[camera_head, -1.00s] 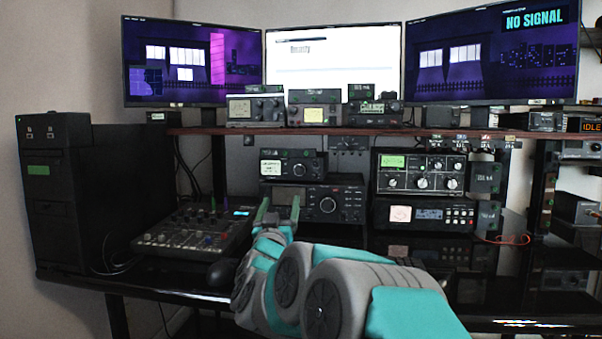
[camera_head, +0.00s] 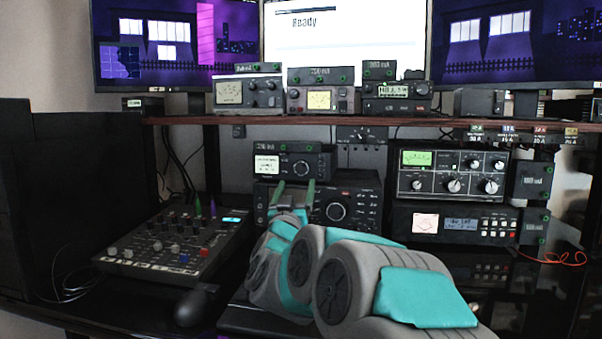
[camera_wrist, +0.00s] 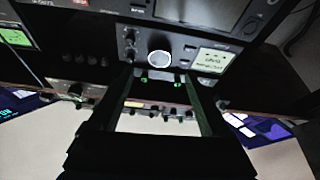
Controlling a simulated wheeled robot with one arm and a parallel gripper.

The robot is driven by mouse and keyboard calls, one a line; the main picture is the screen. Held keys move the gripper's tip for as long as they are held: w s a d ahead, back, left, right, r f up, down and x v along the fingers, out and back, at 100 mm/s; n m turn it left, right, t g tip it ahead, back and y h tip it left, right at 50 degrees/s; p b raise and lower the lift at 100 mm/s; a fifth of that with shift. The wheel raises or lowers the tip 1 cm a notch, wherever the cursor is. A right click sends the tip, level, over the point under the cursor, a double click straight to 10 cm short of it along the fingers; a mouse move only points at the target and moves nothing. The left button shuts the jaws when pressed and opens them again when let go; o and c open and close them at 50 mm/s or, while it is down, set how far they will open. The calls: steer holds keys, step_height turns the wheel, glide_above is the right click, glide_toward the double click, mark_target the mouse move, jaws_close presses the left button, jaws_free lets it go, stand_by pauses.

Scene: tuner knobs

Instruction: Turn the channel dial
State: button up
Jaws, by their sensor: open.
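My gripper (camera_head: 294,192) is open and empty in front of the stacked radios in the head view. The small upper radio (camera_head: 265,181) has a pale display and a round dial (camera_head: 301,168). The larger radio below it (camera_head: 364,207) has a big round dial (camera_head: 336,211), and my gripper hides part of its front. I see no label that tells which is the channel dial. In the wrist view, which looks upside down, the small radio's white-ringed dial (camera_wrist: 159,58) lies just beyond and between the fingertips (camera_wrist: 158,75). No contact with it shows.
A shelf (camera_head: 270,120) with several small meters runs above the radios. A mixer (camera_head: 180,245) and a dark mouse (camera_head: 196,305) lie on the left of the desk. More radio units (camera_head: 455,180) stand on the right. Monitors (camera_head: 345,45) stand behind.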

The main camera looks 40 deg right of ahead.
mark_target(301, 169)
steer(key=x, duration=0.6)
steer(key=shift+w+d+r+p, duration=0.2)
steer(key=shift+d+r+p, duration=0.05)
steer(key=shift+p, duration=0.05)
steer(key=shift+c, duration=0.2)
jaws_close()
